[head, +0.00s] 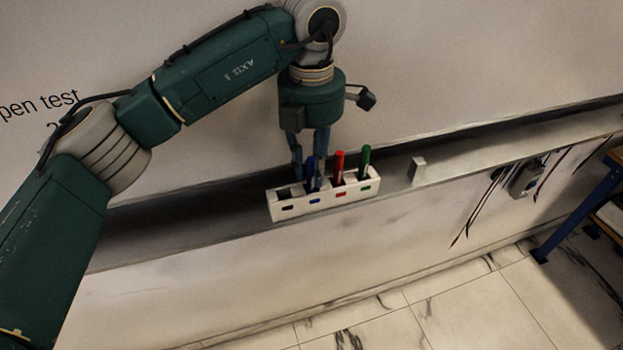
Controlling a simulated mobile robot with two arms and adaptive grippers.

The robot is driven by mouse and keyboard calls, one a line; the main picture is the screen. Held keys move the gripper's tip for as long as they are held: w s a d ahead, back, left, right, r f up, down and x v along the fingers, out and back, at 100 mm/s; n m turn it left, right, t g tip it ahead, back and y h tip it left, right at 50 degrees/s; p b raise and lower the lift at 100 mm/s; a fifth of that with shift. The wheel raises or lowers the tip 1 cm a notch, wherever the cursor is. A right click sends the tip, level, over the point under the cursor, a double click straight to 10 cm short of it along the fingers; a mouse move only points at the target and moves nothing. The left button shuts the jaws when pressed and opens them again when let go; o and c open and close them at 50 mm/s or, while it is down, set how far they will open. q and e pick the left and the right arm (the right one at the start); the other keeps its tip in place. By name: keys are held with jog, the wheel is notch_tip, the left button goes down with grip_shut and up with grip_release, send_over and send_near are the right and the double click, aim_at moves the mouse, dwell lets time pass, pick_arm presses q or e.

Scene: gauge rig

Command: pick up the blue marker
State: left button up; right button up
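The blue marker (310,170) stands upright in a white holder (334,201), in the slot second from the left. The holder rests on a ledge along the wall. My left gripper (309,174) points down over the holder, with its two fingers spread apart. The blue marker shows between the fingertips, with a gap visible between the fingers. Whether a finger touches the marker I cannot tell. My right gripper is out of view.
A red marker (339,166) and a green marker (364,161) stand in the holder to the right. The leftmost slot looks empty. A small grey block (417,170) sits on the ledge. A blue-framed bench (578,213) stands at the far right.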

pick_arm(q)
grip_shut()
jog(key=shift+r, duration=0.1)
